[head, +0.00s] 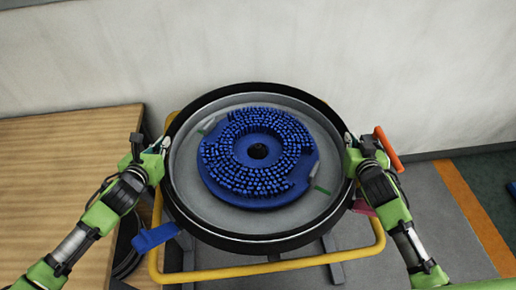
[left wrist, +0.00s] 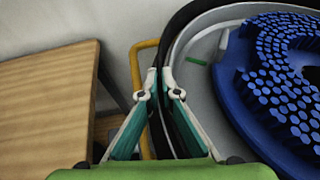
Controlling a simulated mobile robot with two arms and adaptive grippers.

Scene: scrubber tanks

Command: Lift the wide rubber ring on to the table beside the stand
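The wide rubber ring (head: 258,244) is a black band around a round grey pan (head: 190,190) on the stand, whose yellow rail (head: 270,266) shows below. It also shows in the left wrist view (left wrist: 184,22). My left gripper (head: 160,146) is at the ring's left side; in the left wrist view its fingertips (left wrist: 162,84) close on the black band, one on each side. My right gripper (head: 352,146) is at the ring's right side, its fingertips partly hidden. The wooden table (head: 60,150) is left of the stand.
A blue brush disc (head: 225,160) with a dark centre hole lies in the pan. A blue tab (head: 156,236) and an orange-red handle (head: 388,150) stick out beside the pan. A wall is close behind. The visible tabletop is bare.

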